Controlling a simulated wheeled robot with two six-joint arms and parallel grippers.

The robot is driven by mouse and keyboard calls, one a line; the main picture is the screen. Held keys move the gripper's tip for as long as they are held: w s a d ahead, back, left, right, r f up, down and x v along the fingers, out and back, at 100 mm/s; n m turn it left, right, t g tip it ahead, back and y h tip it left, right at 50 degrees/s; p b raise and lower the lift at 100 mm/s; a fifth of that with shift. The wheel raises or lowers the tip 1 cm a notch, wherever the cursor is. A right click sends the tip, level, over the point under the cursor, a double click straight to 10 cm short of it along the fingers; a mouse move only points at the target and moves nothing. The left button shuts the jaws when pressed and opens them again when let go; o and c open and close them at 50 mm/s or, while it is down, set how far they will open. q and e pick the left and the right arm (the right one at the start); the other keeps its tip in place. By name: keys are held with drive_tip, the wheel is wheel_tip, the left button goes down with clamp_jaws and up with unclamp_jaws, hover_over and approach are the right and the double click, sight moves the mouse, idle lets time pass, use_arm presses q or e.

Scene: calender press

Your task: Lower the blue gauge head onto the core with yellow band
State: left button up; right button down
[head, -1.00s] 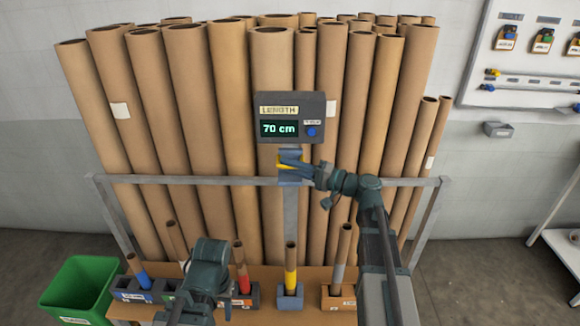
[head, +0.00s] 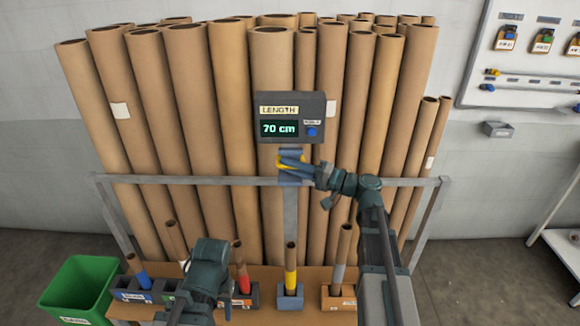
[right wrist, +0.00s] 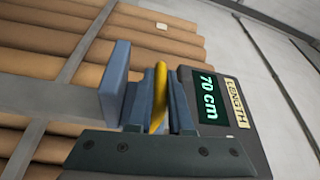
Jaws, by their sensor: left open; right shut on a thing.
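The blue gauge head (head: 291,178) is just under the display box, high above the cores. My right gripper (head: 290,163) is shut on its yellow bar (right wrist: 160,85). The head's flat blue plate (right wrist: 114,82) also shows in the right wrist view. The core with yellow band (head: 291,258) stands upright in a blue-grey holder (head: 290,300), below the gauge head in the picture and well apart from it. My left gripper (head: 208,268) is low on the left, away from the head; its fingers are hard to make out.
The grey display box (head: 290,117) reads 70 cm. Cores with blue, red (head: 242,282) and grey (head: 337,273) bands stand beside the yellow one. Tall brown tubes stand behind a metal rail (head: 220,181). A green bin (head: 80,285) is at the left.

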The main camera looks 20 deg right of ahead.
drive_tip(key=shift+f, duration=0.1)
wheel_tip(320, 180, down, 30)
drive_tip(key=b, duration=3)
drive_tip(key=shift+f+b, duration=0.15)
drive_tip(key=shift+b, duration=0.15)
drive_tip(key=shift+s, duration=0.15)
drive_tip(key=c, duration=1.1)
unclamp_jaws()
drive_tip(key=shift+f, duration=0.1)
drive_tip(key=shift+d, duration=0.1)
drive_tip(key=b+v, duration=0.1)
drive_tip(key=v, duration=1.2)
drive_tip(key=shift+s+d, duration=0.2)
